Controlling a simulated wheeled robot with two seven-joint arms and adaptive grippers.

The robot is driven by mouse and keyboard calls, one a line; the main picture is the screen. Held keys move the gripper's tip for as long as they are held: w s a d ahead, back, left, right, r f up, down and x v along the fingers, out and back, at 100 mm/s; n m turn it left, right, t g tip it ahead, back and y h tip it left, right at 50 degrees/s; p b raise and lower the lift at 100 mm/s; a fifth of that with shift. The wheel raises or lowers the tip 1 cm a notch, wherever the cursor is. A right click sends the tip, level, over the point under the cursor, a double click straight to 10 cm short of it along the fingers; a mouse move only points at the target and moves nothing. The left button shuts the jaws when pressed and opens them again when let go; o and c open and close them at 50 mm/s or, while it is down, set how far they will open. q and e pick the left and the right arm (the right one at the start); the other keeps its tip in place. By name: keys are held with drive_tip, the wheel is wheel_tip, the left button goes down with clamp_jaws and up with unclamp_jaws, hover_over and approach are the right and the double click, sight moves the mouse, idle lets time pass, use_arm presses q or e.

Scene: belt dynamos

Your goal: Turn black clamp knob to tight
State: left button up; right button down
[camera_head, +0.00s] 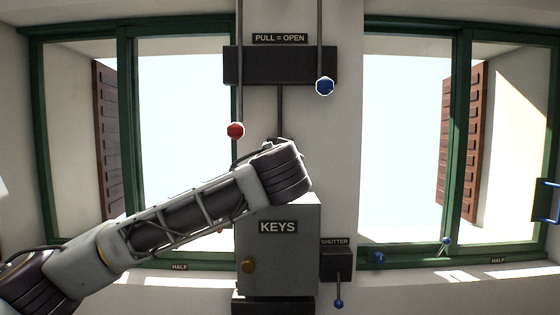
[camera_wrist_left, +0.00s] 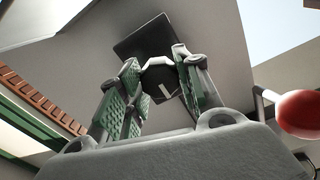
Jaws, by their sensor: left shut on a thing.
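The black clamp knob (camera_wrist_left: 161,82), with a pale mark on its face, sits between the fingers of my left gripper (camera_wrist_left: 160,72) in the left wrist view. The gripper is shut on it, with green-padded fingers on both sides. A dark plate (camera_wrist_left: 146,38) lies behind the knob. In the head view my left arm reaches in from the left and ends above the KEYS box; its wrist hides the knob and the fingers. I cannot tell from the mark whether the knob is tight. My right gripper is in neither view.
A red ball (camera_head: 236,130) hangs on a rod close to my left wrist and shows in the wrist view (camera_wrist_left: 301,114). A blue ball (camera_head: 324,86) hangs right of it. The KEYS box (camera_head: 290,262) and SHUTTER box (camera_head: 336,265) are below. Green-framed windows stand either side.

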use_arm(q)
drive_tip(key=shift+f+m+b, duration=0.25)
drive_tip(key=shift+m+b, duration=0.45)
drive_tip(key=shift+b, duration=0.45)
drive_tip(key=shift+m+b, duration=0.6)
drive_tip(key=shift+r+m+b, duration=0.1)
drive_tip(key=shift+m+b, duration=0.2)
drive_tip(key=shift+m, duration=1.3)
drive_tip(key=m, duration=0.4)
drive_tip(key=shift+m+p, duration=0.35)
drive_tip(key=shift+m, duration=0.05)
drive_tip(key=m+p, duration=0.1)
drive_tip(key=m, duration=0.3)
drive_tip(key=m+p, duration=0.2)
drive_tip(key=m, duration=0.3)
drive_tip(key=shift+r, duration=0.1)
drive_tip(key=shift+m+p, duration=0.5)
drive_tip(key=shift+m, duration=1.6)
